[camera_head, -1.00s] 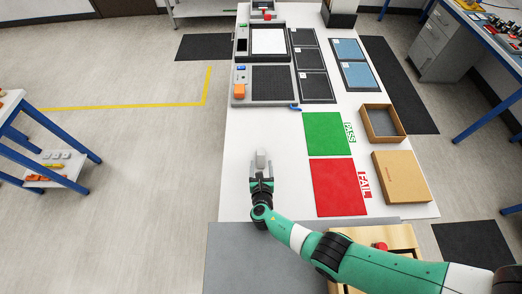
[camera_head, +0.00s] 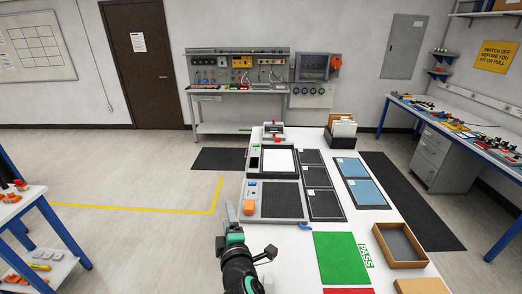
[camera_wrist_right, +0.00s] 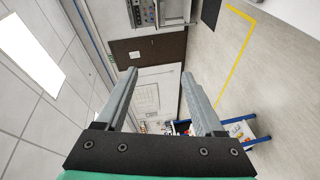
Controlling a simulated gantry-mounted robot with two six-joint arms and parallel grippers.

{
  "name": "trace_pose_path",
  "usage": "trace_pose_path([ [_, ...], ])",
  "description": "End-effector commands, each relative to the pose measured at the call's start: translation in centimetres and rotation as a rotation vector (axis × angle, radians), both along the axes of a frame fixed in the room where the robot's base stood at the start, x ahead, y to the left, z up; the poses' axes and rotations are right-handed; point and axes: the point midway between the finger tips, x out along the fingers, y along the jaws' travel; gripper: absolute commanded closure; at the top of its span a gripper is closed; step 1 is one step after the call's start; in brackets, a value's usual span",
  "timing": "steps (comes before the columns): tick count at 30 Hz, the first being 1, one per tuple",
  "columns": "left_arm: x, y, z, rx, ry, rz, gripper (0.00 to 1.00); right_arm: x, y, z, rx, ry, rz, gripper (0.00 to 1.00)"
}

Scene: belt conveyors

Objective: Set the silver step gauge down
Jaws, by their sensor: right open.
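My right gripper (camera_head: 231,211) is at the left edge of the white table in the head view, its grey fingers pointing up and away. In the right wrist view the gripper (camera_wrist_right: 161,103) is open, with a wide empty gap between its two fingers. I cannot make out the silver step gauge in either view now; the near part of the table is out of frame or behind my arm. My left gripper is not in view.
The white table (camera_head: 285,243) holds a device with an orange block (camera_head: 249,207), dark pads (camera_head: 326,204), blue pads (camera_head: 365,192), a green PASS mat (camera_head: 341,257), the edge of a red mat (camera_head: 347,291) and an open cardboard box (camera_head: 400,243).

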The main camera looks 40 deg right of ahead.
Motion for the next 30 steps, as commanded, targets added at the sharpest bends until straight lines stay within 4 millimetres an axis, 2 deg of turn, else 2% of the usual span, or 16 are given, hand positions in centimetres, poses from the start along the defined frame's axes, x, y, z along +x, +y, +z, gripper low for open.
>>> trace_pose_path([
  [1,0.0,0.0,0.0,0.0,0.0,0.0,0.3,-0.1,0.6,6.4,0.174,-0.188,0.036,0.3],
  [2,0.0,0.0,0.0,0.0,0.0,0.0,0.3,-0.6,1.0,10.0,0.281,-0.293,0.068,0.3],
  [3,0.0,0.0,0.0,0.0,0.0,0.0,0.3,-1.5,1.6,14.6,0.418,-0.425,0.125,0.3],
  [4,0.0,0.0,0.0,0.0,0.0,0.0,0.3,-2.6,2.1,18.0,0.515,-0.521,0.174,0.3],
  [6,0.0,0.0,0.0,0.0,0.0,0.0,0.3,-6.0,3.3,25.3,0.722,-0.72,0.315,0.3],
  [8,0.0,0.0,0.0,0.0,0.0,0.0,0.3,-9.6,4.3,30.5,0.871,-0.856,0.45,0.3],
  [9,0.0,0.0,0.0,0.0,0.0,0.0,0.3,-12.0,4.9,33.3,0.952,-0.926,0.54,0.3],
  [10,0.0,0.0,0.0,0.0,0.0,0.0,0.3,-13.8,5.3,35.0,1.004,-0.969,0.603,0.3],
  [12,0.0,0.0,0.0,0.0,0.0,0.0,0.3,-17.4,6.2,37.9,1.095,-1.039,0.734,0.3],
  [13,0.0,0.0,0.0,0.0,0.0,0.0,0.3,-18.6,6.5,38.7,1.123,-1.057,0.778,0.3],
  [16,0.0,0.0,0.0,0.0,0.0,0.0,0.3,-21.1,7.1,40.2,1.175,-1.089,0.868,0.3],
  [18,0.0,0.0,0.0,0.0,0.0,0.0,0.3,-21.6,7.2,40.5,1.187,-1.094,0.887,0.3],
  [26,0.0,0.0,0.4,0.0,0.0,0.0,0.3,-21.5,7.2,40.8,1.185,-1.093,0.884,0.3],
  [29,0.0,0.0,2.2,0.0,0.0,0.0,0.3,-21.5,7.2,42.7,1.185,-1.092,0.883,0.3],
  [30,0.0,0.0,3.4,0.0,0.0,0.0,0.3,-21.5,7.2,43.9,1.184,-1.093,0.883,0.3],
])
